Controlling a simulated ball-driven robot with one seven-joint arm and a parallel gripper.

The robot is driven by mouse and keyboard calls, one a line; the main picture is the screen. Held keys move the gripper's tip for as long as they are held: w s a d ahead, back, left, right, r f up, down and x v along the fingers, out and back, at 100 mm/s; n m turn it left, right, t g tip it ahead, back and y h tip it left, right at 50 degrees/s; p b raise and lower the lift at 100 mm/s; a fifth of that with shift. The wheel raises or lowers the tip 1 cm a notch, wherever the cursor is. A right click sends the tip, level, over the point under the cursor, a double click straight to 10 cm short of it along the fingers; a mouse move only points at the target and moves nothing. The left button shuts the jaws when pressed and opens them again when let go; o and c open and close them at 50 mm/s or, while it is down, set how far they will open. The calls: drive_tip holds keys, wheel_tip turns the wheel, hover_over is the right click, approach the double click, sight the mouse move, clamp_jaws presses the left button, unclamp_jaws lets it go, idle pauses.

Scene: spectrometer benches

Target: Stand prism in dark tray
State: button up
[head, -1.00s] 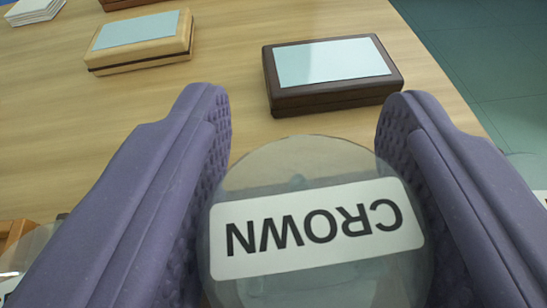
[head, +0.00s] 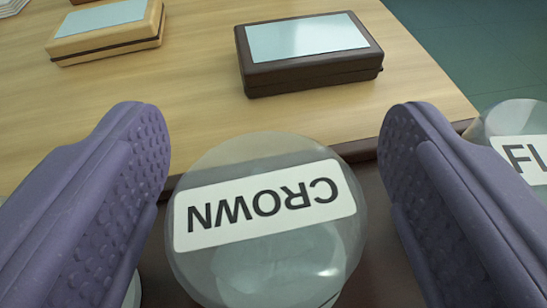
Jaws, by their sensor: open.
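A clear, round-topped glass piece (head: 265,262), seemingly the prism, has a white label reading CROWN, upside down in the picture. It is between the two purple fingers of my gripper (head: 270,140). The fingers are wide open, with a visible gap on each side of the piece. A dark brown surface (head: 372,225), apparently the dark tray, shows below and behind the piece. The piece looks upright on or over it; its base is hidden, so contact cannot be told.
Another clear piece (head: 510,120) with a label starting FL is at the right, partly behind my right finger. A dark box (head: 310,78) with a pale blue top and a light wooden box (head: 105,45) lie farther back. Bare wooden table (head: 190,85) lies between.

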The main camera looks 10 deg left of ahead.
drive_tip(key=p+v, duration=0.2)
drive_tip(key=v, duration=0.9)
drive_tip(key=shift+s, duration=0.15)
